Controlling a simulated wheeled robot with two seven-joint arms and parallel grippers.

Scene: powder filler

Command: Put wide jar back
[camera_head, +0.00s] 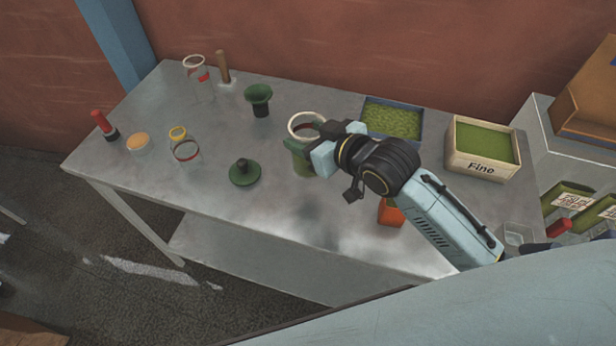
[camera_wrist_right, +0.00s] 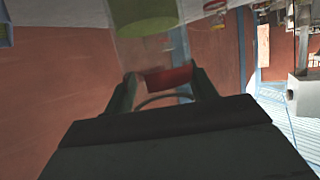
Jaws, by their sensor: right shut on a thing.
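The wide jar is a clear jar with a white rim (camera_head: 307,123), a red band and green contents (camera_head: 303,167). My right gripper (camera_head: 322,145) is shut on it, and the jar appears upright at the middle of the table. Whether its base touches the table is hard to tell. In the right wrist view the jar's green contents (camera_wrist_right: 148,14) and red band (camera_wrist_right: 168,78) show between the two dark fingers (camera_wrist_right: 164,88). Part of the jar is hidden behind the gripper. My left gripper is not in view.
A green funnel (camera_head: 258,97) and a green lid-like piece (camera_head: 244,174) stand left of the jar. A tall jar (camera_head: 198,82) and small jars (camera_head: 186,151) are farther left. A green-filled tray (camera_head: 392,120) and "Fine" box (camera_head: 482,164) stand right. The front-left table is clear.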

